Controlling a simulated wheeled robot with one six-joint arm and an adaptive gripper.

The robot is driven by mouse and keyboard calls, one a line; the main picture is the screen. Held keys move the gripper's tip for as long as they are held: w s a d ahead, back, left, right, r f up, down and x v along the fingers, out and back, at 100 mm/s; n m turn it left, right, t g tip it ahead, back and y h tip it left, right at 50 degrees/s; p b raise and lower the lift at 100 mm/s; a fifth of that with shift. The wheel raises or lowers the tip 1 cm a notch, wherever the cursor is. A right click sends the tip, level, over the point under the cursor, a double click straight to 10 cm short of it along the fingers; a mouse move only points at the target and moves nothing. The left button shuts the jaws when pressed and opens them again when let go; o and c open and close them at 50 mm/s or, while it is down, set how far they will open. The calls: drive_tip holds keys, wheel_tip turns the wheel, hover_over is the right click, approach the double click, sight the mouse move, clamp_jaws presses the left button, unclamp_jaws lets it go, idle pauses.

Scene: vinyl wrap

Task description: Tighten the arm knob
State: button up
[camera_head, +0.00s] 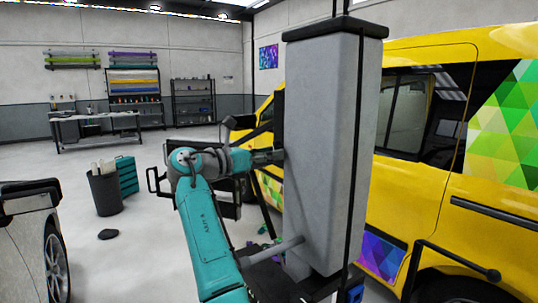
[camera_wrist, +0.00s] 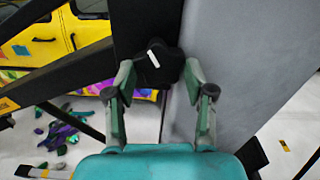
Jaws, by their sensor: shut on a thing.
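A black lobed arm knob (camera_wrist: 160,66) with a short white mark shows in the wrist view, set against a dark bar (camera_wrist: 145,20) beside a grey column. My gripper (camera_wrist: 158,75) is shut on the knob, with one finger on its left side and one on its right. In the head view my gripper (camera_head: 268,157) reaches the left side of the tall grey column (camera_head: 330,150). The knob itself is too small and dark to make out there.
A yellow van (camera_head: 420,200) with coloured wrap stands close behind the column. Colourful scraps (camera_wrist: 62,135) lie on the floor. A dark bin (camera_head: 104,194), a teal drawer unit (camera_head: 127,175) and a workbench (camera_head: 95,118) stand at left. A car (camera_head: 30,235) is front left.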

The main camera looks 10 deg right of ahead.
drive_tip(key=shift+m, duration=0.4)
drive_tip(key=m, duration=2.3)
drive_tip(key=shift+w+a+r, duration=0.1)
drive_tip(key=shift+w+r, duration=0.05)
drive_tip(key=shift+r, duration=0.05)
idle(0.4)
drive_tip(key=o, duration=1.1)
drive_tip(key=shift+o, duration=0.2)
drive_tip(key=v, duration=1.2)
